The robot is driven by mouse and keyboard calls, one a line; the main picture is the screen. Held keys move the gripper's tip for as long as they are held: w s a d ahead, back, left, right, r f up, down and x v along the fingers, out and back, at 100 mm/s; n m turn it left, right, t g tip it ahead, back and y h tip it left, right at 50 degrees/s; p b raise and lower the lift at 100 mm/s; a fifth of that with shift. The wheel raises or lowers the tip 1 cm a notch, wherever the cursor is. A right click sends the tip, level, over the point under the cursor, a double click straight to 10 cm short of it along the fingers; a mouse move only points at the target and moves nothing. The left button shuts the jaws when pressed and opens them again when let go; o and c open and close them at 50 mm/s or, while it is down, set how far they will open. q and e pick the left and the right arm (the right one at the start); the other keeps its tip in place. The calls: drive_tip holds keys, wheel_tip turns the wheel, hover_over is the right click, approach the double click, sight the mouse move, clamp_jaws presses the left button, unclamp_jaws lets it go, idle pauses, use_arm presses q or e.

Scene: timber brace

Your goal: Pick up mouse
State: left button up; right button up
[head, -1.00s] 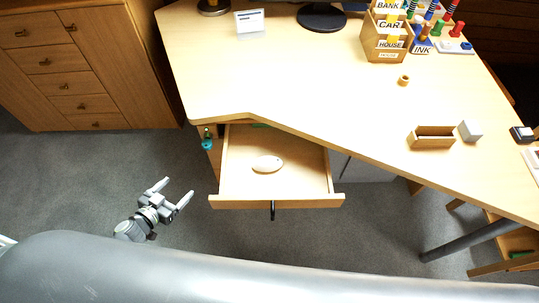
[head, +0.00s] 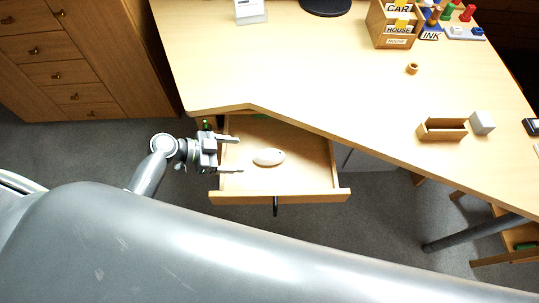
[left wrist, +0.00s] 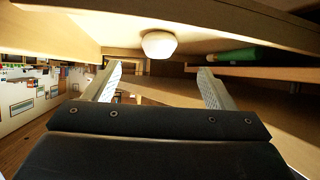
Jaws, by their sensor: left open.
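The white mouse (head: 269,157) lies in the open drawer (head: 290,196) under the desk, near the middle of its floor. In the left wrist view the mouse (left wrist: 159,44) shows beyond and between the fingertips, apart from them. My left gripper (head: 230,154) is open and empty. It reaches over the drawer's left side, with its fingers pointing right toward the mouse and a short gap between. My right gripper is not in view.
A green object (left wrist: 232,56) lies at the drawer's back, partly under the desk (head: 300,75). The drawer's walls stand around the mouse. A wooden cabinet (head: 80,60) is at the left. Grey floor (head: 320,225) is free in front of the drawer.

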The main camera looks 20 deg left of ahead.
sight(259, 156)
use_arm(q)
drive_tip(key=x, duration=0.4)
drive_tip(key=shift+w+d+f, duration=0.1)
drive_tip(key=shift+d, duration=0.1)
drive_tip(key=x, duration=0.5)
drive_tip(key=shift+d+b, duration=0.2)
drive_tip(key=shift+b, duration=0.2)
drive_tip(key=shift+r, duration=0.25)
drive_tip(key=c, duration=1.1)
